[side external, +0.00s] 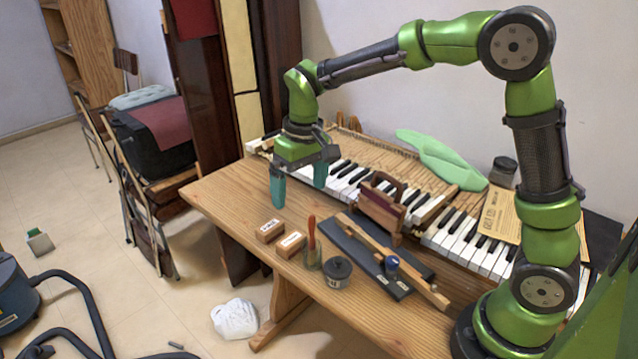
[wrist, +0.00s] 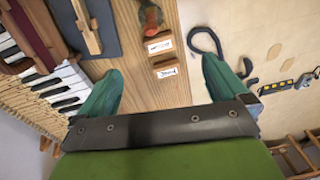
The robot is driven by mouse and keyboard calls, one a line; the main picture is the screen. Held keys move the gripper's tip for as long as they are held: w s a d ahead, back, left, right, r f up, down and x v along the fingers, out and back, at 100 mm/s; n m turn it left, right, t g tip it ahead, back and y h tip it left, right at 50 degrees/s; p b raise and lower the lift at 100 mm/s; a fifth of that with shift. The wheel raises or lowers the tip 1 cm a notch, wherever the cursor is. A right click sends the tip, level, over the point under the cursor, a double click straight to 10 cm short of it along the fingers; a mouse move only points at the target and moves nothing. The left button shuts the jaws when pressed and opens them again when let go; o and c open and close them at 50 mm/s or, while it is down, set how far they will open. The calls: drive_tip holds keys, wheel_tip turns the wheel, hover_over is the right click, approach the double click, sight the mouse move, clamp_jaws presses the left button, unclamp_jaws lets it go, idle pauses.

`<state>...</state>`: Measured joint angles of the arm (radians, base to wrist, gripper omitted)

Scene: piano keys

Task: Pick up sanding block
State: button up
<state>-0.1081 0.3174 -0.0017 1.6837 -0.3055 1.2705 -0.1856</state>
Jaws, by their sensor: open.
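My gripper (side external: 299,186) is open and empty, held above the table near the left end of the keyboard. Its teal fingers point down and also frame the wrist view (wrist: 160,84). Two small wooden blocks with white labels lie on the table: one (side external: 270,231) is farther left, the other (side external: 290,244) nearer the red-handled tool. In the wrist view both blocks (wrist: 165,66) (wrist: 159,44) show between and beyond the fingers. I cannot read the labels, so I cannot tell which thing is the sanding block. Nothing touches the fingers.
A dark board (side external: 345,240) carries a long wooden bar (side external: 425,287). A reddish wooden carrier (side external: 381,208) stands by the piano keys (side external: 465,240). The table's left corner (side external: 215,195) is clear.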

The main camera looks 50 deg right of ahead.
drive_tip(key=w+f, duration=0.1)
drive_tip(key=w, duration=0.1)
drive_tip(key=n, duration=0.1)
hover_over(291, 239)
drive_tip(key=shift+g+h, duration=0.3)
wheel_tip(291, 239, down, 9)
drive_tip(key=shift+s+d+f, duration=0.1)
drive_tip(key=shift+f, duration=3.2)
drive_tip(key=c, duration=1.1)
wheel_tip(291, 239, up, 10)
drive_tip(key=shift+r, duration=0.1)
